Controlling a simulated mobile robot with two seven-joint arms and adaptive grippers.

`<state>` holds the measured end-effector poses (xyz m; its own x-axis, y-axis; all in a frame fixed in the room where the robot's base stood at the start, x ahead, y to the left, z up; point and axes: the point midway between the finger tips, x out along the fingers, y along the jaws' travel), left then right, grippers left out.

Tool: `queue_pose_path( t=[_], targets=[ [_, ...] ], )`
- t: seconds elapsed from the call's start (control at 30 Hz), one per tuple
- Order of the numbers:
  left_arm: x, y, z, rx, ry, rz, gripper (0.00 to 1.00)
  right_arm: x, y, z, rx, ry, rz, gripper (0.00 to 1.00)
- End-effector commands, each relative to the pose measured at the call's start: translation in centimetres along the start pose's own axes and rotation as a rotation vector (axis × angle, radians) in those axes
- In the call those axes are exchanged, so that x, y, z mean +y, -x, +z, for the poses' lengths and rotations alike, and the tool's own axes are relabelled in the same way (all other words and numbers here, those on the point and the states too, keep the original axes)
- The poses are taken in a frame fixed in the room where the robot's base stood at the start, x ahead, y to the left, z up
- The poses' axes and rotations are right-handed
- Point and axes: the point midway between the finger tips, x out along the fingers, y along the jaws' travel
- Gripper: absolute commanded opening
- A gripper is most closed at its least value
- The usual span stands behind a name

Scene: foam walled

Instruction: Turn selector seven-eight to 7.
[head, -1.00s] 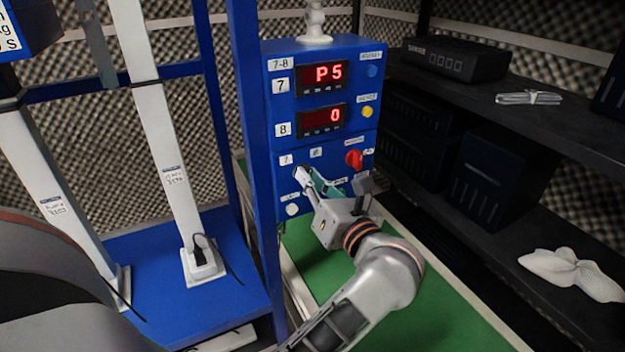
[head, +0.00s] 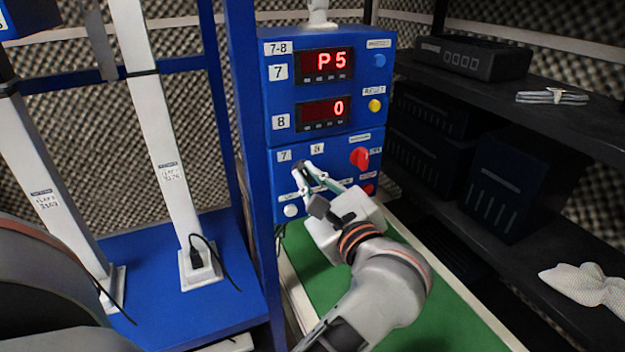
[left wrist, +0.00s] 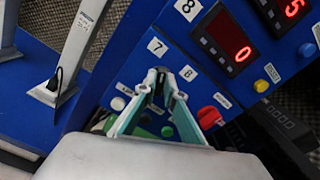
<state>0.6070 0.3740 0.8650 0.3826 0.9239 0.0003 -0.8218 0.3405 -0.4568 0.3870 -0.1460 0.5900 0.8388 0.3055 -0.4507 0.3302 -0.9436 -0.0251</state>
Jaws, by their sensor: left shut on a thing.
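The blue control box (head: 275,178) carries the small labels 7 (head: 284,155) and 8 (head: 317,149) on its lower panel. My left gripper (head: 303,170) reaches up to this panel, its fingertips just below and between those labels. In the left wrist view the fingers (left wrist: 162,82) converge on a small dark piece, which I take for the selector seven-eight. The fingers cover most of it, so I cannot read where it points. The labels 7 (left wrist: 157,46) and 8 (left wrist: 188,73) show beyond the fingertips. My right gripper is in neither view.
A red rotary knob (head: 359,157), a red button (head: 369,189) and a white button (head: 291,210) sit close around my gripper. Above are displays reading P5 (head: 327,63) and 0 (head: 323,112). A blue post (head: 247,130) stands left; dark shelves (head: 500,120) stand right.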

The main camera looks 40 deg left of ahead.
Motion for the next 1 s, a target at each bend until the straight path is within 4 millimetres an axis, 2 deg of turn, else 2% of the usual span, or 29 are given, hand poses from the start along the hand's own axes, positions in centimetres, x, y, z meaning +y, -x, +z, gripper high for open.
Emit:
queue_pose_path(
  t=[0.67,0.7,0.77,1.0],
  targets=[
    [0.0,-0.06,0.13,-0.002,0.067,0.0,0.0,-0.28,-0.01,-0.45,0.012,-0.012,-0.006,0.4],
    [0.0,-0.06,0.13,-0.002,0.067,0.0,0.15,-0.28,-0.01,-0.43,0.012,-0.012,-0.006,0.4],
    [0.0,-0.05,0.12,-0.002,0.067,0.0,0.26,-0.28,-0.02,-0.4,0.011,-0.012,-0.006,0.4],
    [0.01,-0.02,0.06,-0.001,0.065,0.0,0.26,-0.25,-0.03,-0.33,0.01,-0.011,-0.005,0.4]
  ],
)
